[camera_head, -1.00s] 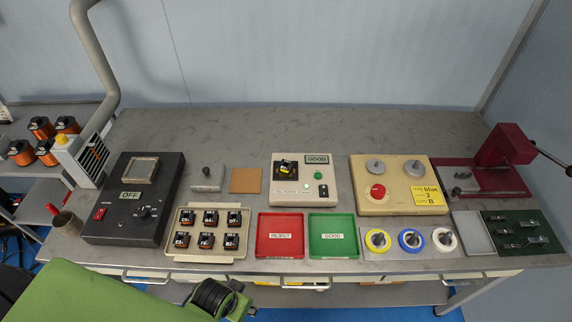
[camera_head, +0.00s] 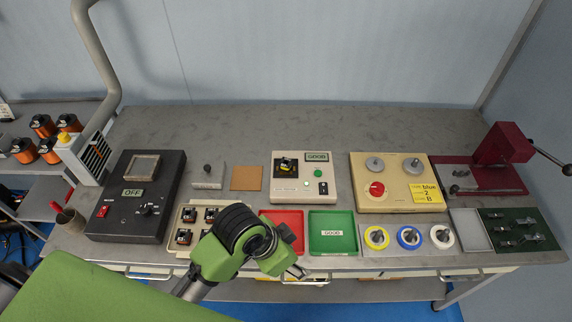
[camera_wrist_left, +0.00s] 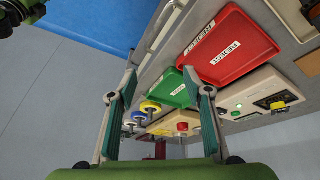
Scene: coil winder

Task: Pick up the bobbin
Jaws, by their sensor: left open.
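A small black bobbin with a yellow label (camera_head: 286,165) sits on the left of the cream tester (camera_head: 303,200), whose display reads GOOD. It also shows in the left wrist view (camera_wrist_left: 272,103) at the right. Similar black-and-copper parts (camera_head: 184,236) stand in a beige tray (camera_head: 171,238), partly hidden by my arm. My left gripper (camera_head: 297,271) is open and empty, by the table's front edge, in front of the red REJECT tray and well short of the tester. In the left wrist view its fingers (camera_wrist_left: 161,75) are spread apart. My right gripper is not in view.
The red REJECT tray (camera_head: 270,217) and green GOOD tray (camera_head: 333,247) look empty. A dark OFF box (camera_head: 110,222) stands left. Yellow, blue and white rings on posts, a beige two-knob box (camera_head: 395,205) and a red press (camera_head: 503,150) stand right. The table's back strip is clear.

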